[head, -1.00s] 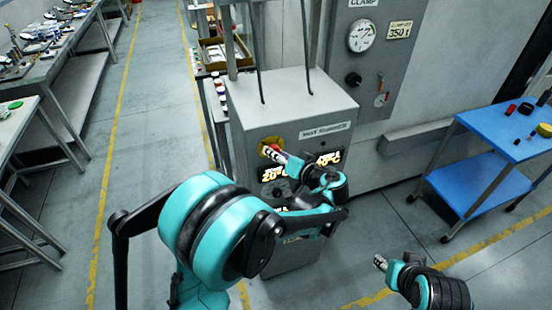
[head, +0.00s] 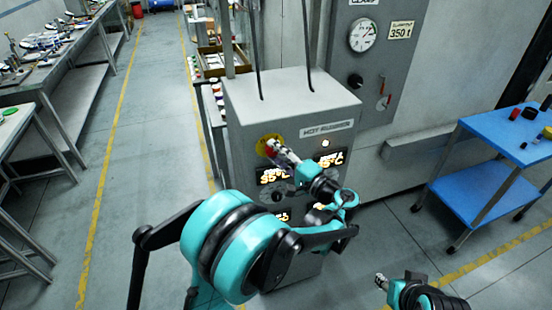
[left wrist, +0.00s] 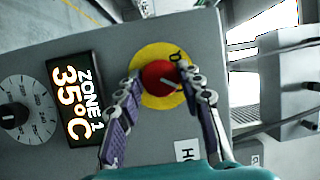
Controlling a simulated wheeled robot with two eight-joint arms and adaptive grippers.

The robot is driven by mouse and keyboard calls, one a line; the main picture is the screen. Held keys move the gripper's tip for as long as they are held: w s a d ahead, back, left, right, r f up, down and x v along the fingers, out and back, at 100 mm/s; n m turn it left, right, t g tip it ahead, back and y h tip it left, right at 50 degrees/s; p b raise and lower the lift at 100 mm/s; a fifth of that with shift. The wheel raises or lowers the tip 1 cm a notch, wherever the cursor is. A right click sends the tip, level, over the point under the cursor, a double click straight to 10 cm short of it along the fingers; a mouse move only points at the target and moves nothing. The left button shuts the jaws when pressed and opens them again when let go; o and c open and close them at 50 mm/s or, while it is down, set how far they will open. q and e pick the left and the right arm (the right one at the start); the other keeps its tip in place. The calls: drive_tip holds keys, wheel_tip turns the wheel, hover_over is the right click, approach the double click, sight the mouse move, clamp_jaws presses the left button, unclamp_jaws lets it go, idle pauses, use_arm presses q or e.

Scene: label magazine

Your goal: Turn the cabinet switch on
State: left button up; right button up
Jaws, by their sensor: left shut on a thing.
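The grey cabinet (head: 300,105) labelled hot runner stands ahead of me. Its switch is a red round knob (left wrist: 158,78) on a yellow disc (left wrist: 160,58), which also shows at the upper left of the cabinet's front in the head view. My left gripper (head: 272,146) reaches it from the right. In the left wrist view its fingers stand on both sides of the knob, shut on it. A white pointer line lies slantwise on the knob. My right gripper (head: 381,282) is low at the right, away from the cabinet; its jaw state is too small to tell.
Lit displays, one reading zone 1 at 35°C (left wrist: 77,102), and a grey dial (left wrist: 14,115) are beside the switch. A small lamp (head: 325,143) glows on the cabinet. A blue cart (head: 500,135) stands right, benches (head: 75,50) left.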

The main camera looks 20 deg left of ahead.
use_arm(q)
drive_tip(key=shift+f+m+t+b, duration=0.1)
drive_tip(key=shift+m+t+b, duration=0.2)
drive_tip(key=shift+m+b, duration=0.5)
drive_tip(key=shift+m, duration=0.4)
drive_tip(key=o, duration=1.2)
drive_tip(key=shift+c, duration=0.2)
drive_tip(key=v, duration=1.2)
drive_tip(key=shift+w+f, duration=0.15)
drive_tip(key=shift+f, duration=0.1)
